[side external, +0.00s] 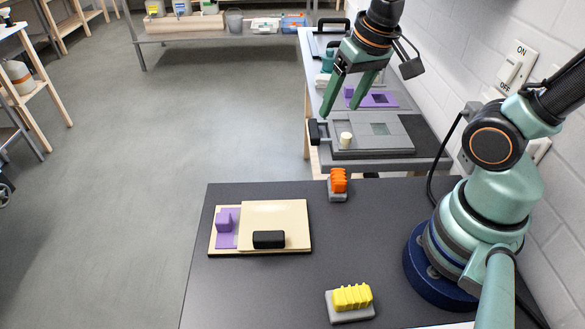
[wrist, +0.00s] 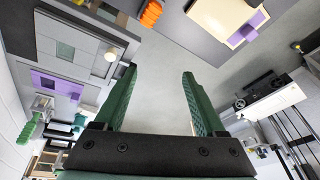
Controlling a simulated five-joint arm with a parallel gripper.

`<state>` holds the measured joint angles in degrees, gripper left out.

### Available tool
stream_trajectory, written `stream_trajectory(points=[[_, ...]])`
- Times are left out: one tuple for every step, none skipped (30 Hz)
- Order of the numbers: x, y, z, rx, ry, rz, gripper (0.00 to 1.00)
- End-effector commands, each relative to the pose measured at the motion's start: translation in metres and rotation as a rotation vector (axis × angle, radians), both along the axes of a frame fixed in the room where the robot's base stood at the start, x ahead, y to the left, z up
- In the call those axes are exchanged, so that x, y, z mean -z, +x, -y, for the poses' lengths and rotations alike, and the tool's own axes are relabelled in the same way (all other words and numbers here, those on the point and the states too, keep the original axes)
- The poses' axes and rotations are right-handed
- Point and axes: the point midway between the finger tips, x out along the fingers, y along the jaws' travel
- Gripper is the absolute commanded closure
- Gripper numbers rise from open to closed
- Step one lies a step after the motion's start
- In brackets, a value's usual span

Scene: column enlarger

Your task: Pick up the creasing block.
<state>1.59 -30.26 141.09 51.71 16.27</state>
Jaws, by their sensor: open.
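I cannot tell for certain which piece is the creasing block. A yellow ridged block on a grey base (side external: 351,300) lies at the near edge of the dark table. An orange ridged block on a grey base (side external: 338,183) lies at the table's far edge and also shows in the wrist view (wrist: 150,13). A black block (side external: 268,239) rests on a cream board (side external: 275,216), beside a purple stepped piece (side external: 225,226). My gripper (side external: 340,108) is open and empty, raised near the grey bench beyond the table. Its spread fingers also show in the wrist view (wrist: 160,73).
The grey bench holds a grey plate with a window (side external: 372,133), a cream cylinder (side external: 346,140) and a purple plate with a dark window (side external: 379,100). A white wall with switches (side external: 515,66) bounds the right. The dark table (side external: 250,295) has bare room around the board.

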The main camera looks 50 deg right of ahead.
Motion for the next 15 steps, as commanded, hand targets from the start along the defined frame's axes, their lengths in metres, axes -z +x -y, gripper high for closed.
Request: stream_trajectory(points=[[0.013,-0.001,0.003,0.078,0.021,-0.059,0.28],[0.02,-0.002,0.004,0.126,0.033,-0.088,0.28],[0.029,-0.003,0.006,0.189,0.046,-0.126,0.28],[0.035,-0.004,0.007,0.235,0.055,-0.152,0.28],[0.04,-0.005,0.008,0.277,0.062,-0.176,0.28],[0.047,-0.007,0.009,0.329,0.07,-0.205,0.28],[0.052,-0.008,0.01,0.366,0.074,-0.225,0.28],[0.056,-0.009,0.01,0.397,0.077,-0.241,0.28],[0.06,-0.011,0.011,0.434,0.081,-0.26,0.28],[0.063,-0.011,0.012,0.455,0.083,-0.271,0.28],[0.065,-0.012,0.012,0.473,0.084,-0.281,0.28],[0.067,-0.013,0.012,0.493,0.085,-0.289,0.28],[0.069,-0.013,0.012,0.502,0.085,-0.294,0.28],[0.071,-0.013,0.012,0.508,0.086,-0.298,0.28],[0.075,-0.014,0.012,0.513,0.086,-0.302,0.28]])
